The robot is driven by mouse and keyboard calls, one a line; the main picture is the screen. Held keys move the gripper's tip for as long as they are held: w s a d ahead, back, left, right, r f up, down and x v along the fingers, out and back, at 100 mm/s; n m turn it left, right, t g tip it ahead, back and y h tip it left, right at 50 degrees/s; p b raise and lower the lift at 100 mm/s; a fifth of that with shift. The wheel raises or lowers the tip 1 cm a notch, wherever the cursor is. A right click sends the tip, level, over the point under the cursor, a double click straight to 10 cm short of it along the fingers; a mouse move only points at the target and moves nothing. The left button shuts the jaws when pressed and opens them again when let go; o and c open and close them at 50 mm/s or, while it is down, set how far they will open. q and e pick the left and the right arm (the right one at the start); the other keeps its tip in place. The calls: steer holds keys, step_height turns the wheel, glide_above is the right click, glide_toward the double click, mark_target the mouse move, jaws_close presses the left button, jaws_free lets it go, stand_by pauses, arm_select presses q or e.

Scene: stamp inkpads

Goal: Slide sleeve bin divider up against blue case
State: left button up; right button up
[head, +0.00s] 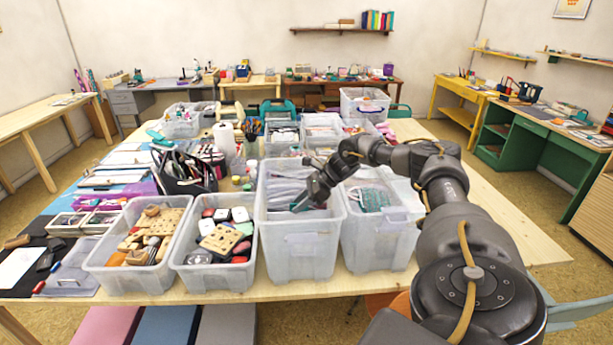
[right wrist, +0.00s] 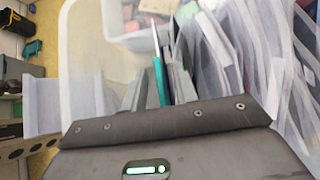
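My right gripper (head: 306,196) reaches down into the tall translucent bin (head: 300,246) at the table's front middle. In the right wrist view, my grey fingers (right wrist: 158,90) point into this bin. A thin upright teal piece (right wrist: 158,78) and a pale strip (right wrist: 148,34) stand between or just beside them. Whether the fingers grip either is unclear. Several white upright sheets (right wrist: 212,50) stand close to the right. I cannot tell for sure which of these is the divider and which is the blue case. My left gripper is not in view.
A second tall bin (head: 378,246) stands close on the right, its contents partly hidden by my right arm. Two lower bins with wooden blocks (head: 150,237) and stamps or inkpads (head: 222,232) stand on the left. A dark bag (head: 185,172) is behind them. The table's right end is clear.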

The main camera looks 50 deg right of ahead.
steer(key=v, duration=1)
steer(key=shift+s+b, duration=0.2)
steer(key=shift+b, duration=0.2)
steer(key=shift+d+r, duration=0.1)
steer(key=shift+r, duration=0.05)
